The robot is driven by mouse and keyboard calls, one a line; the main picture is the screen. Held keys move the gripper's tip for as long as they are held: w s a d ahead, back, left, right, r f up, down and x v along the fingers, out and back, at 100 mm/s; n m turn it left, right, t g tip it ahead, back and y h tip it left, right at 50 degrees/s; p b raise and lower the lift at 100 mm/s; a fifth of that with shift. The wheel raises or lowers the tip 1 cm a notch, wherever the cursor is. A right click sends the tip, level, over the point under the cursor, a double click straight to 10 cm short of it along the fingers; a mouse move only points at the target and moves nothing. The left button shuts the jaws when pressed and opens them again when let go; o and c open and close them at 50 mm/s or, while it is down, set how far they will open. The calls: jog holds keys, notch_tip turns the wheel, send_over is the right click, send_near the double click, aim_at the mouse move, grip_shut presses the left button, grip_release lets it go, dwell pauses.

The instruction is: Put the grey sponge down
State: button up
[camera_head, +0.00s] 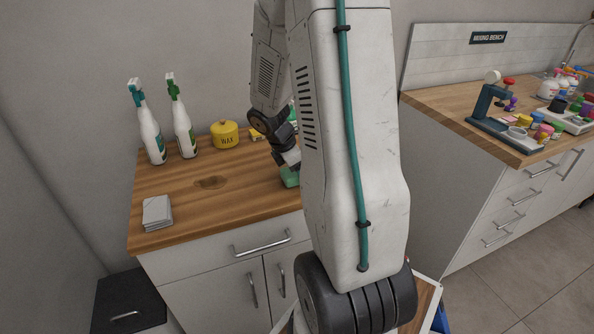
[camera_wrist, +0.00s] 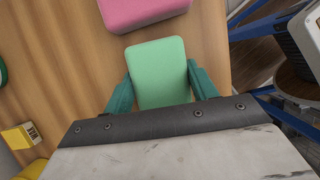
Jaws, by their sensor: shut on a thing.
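My gripper (camera_wrist: 161,82) is shut on a green sponge (camera_wrist: 158,72), with one teal finger on each side of it in the wrist view. In the head view my gripper (camera_head: 288,163) is over the right part of the left wooden counter (camera_head: 215,213), and the green sponge (camera_head: 290,178) shows below it, low at the worktop. I cannot tell whether the sponge touches the wood. My arm hides part of this area. A pink sponge (camera_wrist: 143,12) lies just beyond the green one. I see no sponge that looks grey.
Two spray bottles (camera_head: 150,135) (camera_head: 184,128) and a yellow wax tin (camera_head: 225,134) stand at the back of the left counter. Folded grey-white cloths (camera_head: 157,212) lie at its front left. The middle of the worktop is clear. The mixing bench (camera_head: 470,108) stands right.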

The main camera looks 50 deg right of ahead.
jog(key=shift+f, duration=0.1)
jog(key=shift+s+a+f, duration=0.1)
jog(key=shift+a+f, duration=0.05)
jog(key=shift+f, duration=0.2)
jog(key=o, duration=0.9)
jog(key=shift+s+f, duration=0.1)
jog(key=shift+f, duration=0.1)
jog(key=shift+r, duration=0.45)
jog(key=v, duration=1.2)
jog(key=s+a+r+m+t+y, duration=0.1)
jog(key=s+a+r+m, duration=0.2)
jog(key=a, duration=0.4)
jog(key=s+a+r+m+t, duration=0.1)
jog(key=a+r+m, duration=0.1)
jog(key=a+r, duration=0.35)
jog(key=s+a+m+y, duration=0.1)
jog(key=s+a+m, duration=0.1)
jog(key=s+a, duration=0.1)
jog(key=s+a+r+m+t+y, duration=0.1)
jog(key=s+a+m, duration=0.1)
jog(key=s+a, duration=0.2)
jog(key=s+a+m+y, duration=0.1)
jog(key=s+a+m, duration=0.1)
jog(key=a, duration=0.4)
jog(key=shift+s+a+r+m+t, duration=0.1)
jog(key=shift+s+a+m+t, duration=0.05)
jog(key=shift+s, duration=0.25)
jog(key=shift+s+a+r+m+t, duration=0.1)
jog(key=shift+s+a+m+t, duration=0.05)
jog(key=shift+s, duration=0.25)
